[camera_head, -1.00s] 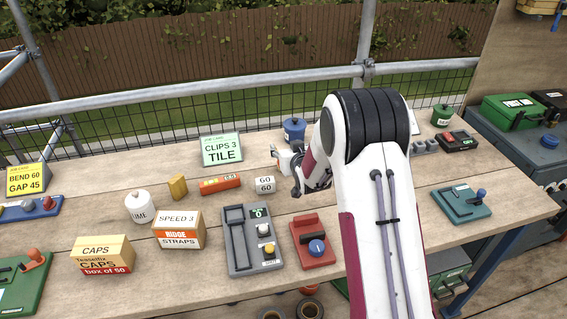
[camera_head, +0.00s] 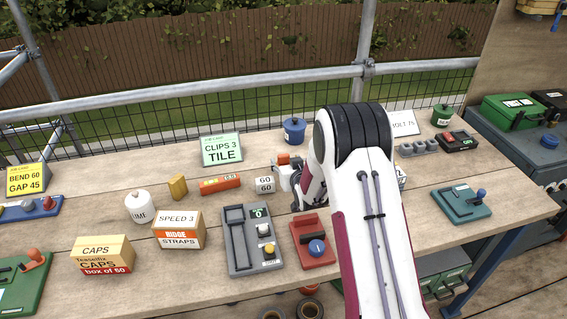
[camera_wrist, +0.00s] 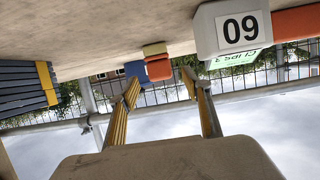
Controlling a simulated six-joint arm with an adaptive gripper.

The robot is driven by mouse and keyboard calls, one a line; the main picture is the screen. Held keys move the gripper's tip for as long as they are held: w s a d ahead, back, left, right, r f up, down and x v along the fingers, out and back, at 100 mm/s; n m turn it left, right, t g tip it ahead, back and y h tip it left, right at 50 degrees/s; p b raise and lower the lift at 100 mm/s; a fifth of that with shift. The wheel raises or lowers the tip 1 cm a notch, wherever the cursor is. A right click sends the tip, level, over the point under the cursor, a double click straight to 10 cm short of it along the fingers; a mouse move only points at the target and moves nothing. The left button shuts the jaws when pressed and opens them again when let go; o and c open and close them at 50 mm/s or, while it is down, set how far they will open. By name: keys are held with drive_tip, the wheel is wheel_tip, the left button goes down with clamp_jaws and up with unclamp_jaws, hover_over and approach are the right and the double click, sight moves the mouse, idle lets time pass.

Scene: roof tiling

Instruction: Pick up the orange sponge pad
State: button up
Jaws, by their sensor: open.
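The orange sponge pad (camera_wrist: 158,70) shows in the upside-down wrist view as a small orange block. It appears between the tips of my gripper (camera_wrist: 160,84) and some way beyond them. The gripper's two yellowish fingers are apart, with nothing between them. A yellow piece (camera_wrist: 154,49) shows against the pad's table side; I cannot tell whether it is part of it. In the head view an orange patch (camera_head: 283,159) shows just left of my arm, above a white part, and is probably the pad. My arm hides much of that area.
A white box marked 60 (camera_head: 265,185) stands close left of my wrist; it also shows in the wrist view (camera_wrist: 232,28). An orange-red bar (camera_head: 220,183) lies beyond it. A blue pot (camera_head: 294,131) stands behind. A red device (camera_head: 312,243) sits in front.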

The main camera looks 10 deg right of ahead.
sight(284, 161)
drive_tip(key=shift+f, duration=0.1)
drive_tip(key=shift+f, duration=0.5)
drive_tip(key=shift+x, duration=2.5)
drive_tip(key=c, duration=1.2)
